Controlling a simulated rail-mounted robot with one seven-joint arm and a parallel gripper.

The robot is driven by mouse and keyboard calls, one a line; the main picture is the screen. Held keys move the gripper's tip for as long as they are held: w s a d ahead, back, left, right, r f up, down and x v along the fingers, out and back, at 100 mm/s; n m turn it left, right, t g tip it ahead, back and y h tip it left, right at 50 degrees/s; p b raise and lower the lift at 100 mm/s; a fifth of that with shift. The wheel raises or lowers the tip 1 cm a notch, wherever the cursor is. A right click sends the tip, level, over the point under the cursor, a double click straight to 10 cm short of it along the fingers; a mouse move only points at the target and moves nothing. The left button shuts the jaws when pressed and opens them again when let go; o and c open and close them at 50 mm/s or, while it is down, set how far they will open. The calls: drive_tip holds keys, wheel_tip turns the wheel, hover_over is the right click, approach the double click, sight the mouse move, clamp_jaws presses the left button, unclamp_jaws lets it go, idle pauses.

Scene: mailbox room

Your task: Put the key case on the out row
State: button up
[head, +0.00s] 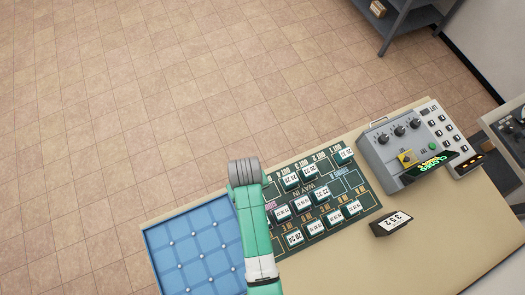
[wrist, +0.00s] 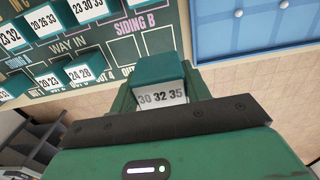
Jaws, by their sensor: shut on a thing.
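My gripper (wrist: 160,85) is shut on a teal key case (wrist: 162,70) with a white label reading 30 32 35. In the wrist view the held case is over the board's edge, beside the SIDING B lettering and the end of the OUT labels. Whether it touches the board cannot be told. The dark green board (head: 338,225) carries several similar cases, including one labelled 24-28 (wrist: 80,73) and one labelled 20-23 (wrist: 47,80) along its OUT edge. In the head view my arm hides the gripper and the held case.
A blue tray (head: 205,240) with white knobs lies left of the board. A grey control box (head: 398,145) with dials and a green CLOSED display stands to the right. A small 352 sign (head: 392,222) stands in front of it.

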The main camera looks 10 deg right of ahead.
wheel_tip(320, 180, down, 9)
drive_tip(key=shift+f+b, duration=0.2)
drive_tip(key=shift+b, duration=0.25)
drive_tip(key=shift+f, duration=0.15)
drive_tip(key=o, duration=1)
drive_tip(key=shift+o, duration=0.2)
wheel_tip(320, 180, up, 12)
drive_tip(key=shift+r+p, duration=0.2)
drive_tip(key=shift+p, duration=0.5)
